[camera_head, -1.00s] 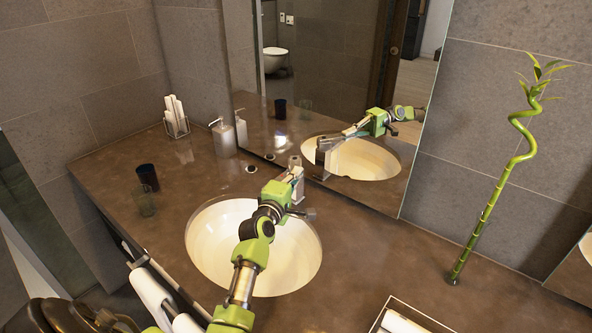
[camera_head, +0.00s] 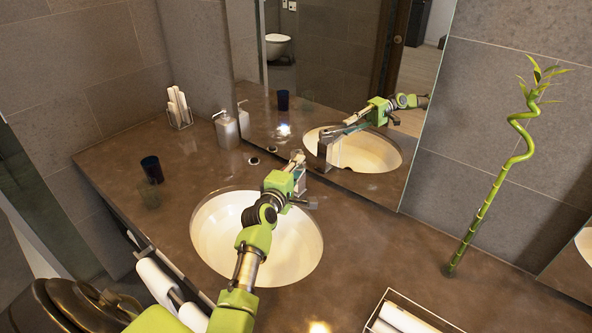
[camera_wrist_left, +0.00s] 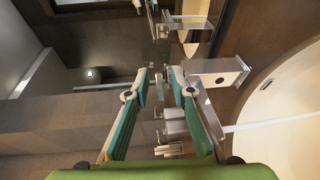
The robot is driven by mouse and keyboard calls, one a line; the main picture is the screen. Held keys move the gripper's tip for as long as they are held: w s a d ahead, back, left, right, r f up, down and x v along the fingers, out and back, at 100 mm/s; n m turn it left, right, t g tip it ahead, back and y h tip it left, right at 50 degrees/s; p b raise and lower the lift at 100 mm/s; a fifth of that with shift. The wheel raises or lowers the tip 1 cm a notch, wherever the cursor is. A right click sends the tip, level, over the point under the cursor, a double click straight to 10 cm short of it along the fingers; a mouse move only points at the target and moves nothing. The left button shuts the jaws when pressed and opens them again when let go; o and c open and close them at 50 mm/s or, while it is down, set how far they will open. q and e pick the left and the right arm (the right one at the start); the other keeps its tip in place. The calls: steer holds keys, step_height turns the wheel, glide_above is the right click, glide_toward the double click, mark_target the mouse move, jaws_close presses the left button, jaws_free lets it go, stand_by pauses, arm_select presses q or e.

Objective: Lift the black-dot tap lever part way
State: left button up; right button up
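The tap (camera_head: 308,202) stands at the back edge of the white basin. It is partly hidden behind my left gripper (camera_head: 295,160) in the head view. In the left wrist view the tap (camera_wrist_left: 218,66) is a pale metal block with a small black dot on its face, just right of the fingers. My left gripper (camera_wrist_left: 158,72) has two teal-padded fingers, apart, with a gap between the tips. The tips are close to the tap; I cannot tell whether they touch the lever. No lever shows clearly between them. My right gripper is not in view.
The basin (camera_head: 215,240) is under my left arm. A soap dispenser (camera_head: 226,131), a dark cup (camera_head: 152,169) and a clear glass (camera_head: 148,195) stand to the left. The mirror (camera_head: 350,80) is close behind the tap. A bamboo stalk (camera_head: 481,212) stands at right.

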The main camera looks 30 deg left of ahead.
arm_select(q)
steer(key=v, duration=1.2)
stand_by(0.3)
